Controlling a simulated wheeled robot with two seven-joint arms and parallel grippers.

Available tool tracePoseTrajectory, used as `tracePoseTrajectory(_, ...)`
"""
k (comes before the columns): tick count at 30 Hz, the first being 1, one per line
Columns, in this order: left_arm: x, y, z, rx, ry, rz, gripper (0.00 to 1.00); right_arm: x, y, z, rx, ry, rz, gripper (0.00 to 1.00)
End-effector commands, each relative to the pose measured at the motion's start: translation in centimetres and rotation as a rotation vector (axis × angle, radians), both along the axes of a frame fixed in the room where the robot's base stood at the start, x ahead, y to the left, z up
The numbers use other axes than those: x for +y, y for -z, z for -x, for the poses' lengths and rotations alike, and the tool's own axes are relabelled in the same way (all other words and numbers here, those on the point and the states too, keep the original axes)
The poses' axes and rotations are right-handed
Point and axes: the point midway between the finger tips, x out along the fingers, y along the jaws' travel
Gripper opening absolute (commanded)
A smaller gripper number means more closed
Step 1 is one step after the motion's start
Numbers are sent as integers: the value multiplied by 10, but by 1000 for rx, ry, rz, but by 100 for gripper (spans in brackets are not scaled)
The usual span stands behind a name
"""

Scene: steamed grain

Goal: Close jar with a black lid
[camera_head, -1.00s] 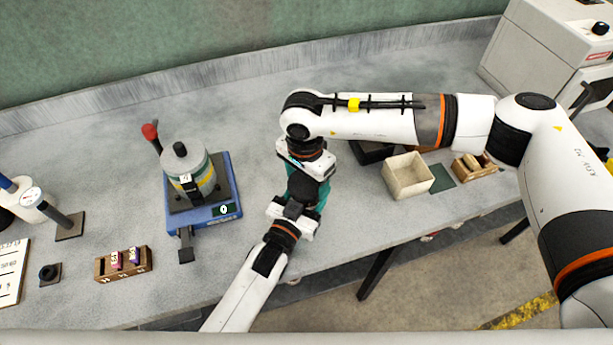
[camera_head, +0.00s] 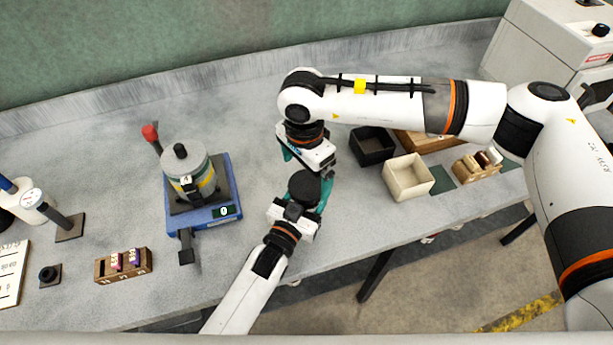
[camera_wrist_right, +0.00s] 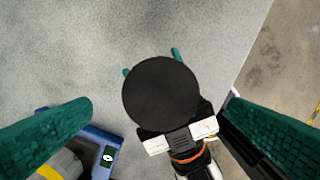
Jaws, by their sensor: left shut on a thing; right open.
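The black round lid (camera_head: 304,186) shows from above over my left gripper (camera_head: 311,198). It also shows in the right wrist view (camera_wrist_right: 165,94) as a flat black disc. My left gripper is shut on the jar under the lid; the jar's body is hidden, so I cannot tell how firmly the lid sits. My right gripper (camera_head: 303,160) is open and empty, above and just behind the lid. In the right wrist view, its two green fingers (camera_wrist_right: 160,105) are spread wide on either side of the disc, apart from it.
A blue device (camera_head: 216,213) with a metal pot (camera_head: 186,167) stands left. A small wooden rack (camera_head: 124,265) is at front left. A black box (camera_head: 372,146), a cream box (camera_head: 408,177) and a wooden holder (camera_head: 477,165) are right. The table's front edge runs close to my left gripper.

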Motion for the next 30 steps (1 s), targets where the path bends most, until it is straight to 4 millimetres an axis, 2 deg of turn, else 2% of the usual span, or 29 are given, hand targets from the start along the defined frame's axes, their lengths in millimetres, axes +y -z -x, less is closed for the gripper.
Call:
tracePoseTrajectory(3, 0, -1, 0, -3, 0, 1, 0, 1, -28, 0, -4, -1, -2, 99)
tracePoseTrajectory(9, 0, -1, 0, -3, 0, 1, 0, 1, -63, 2, -2, 0, -1, 99)
tracePoseTrajectory(15, 0, -1, 0, -3, 0, 1, 0, 1, -77, 3, 0, 0, 0, 99)
tracePoseTrajectory(23, 0, -1, 0, -3, 0, 1, 0, 2, -78, 3, 1, 0, 0, 99)
tracePoseTrajectory(24, 0, -1, 0, -3, 0, 1, 63, 2, -78, 3, 1, 0, 0, 99)
tracePoseTrajectory(28, 0, -1, 0, -2, 0, 1, 85, 2, -78, 3, 1, 0, 0, 99)
tracePoseTrajectory(30, 0, -1, 0, -2, 0, 1, 86, 2, -78, 3, 1, 0, 0, 99)
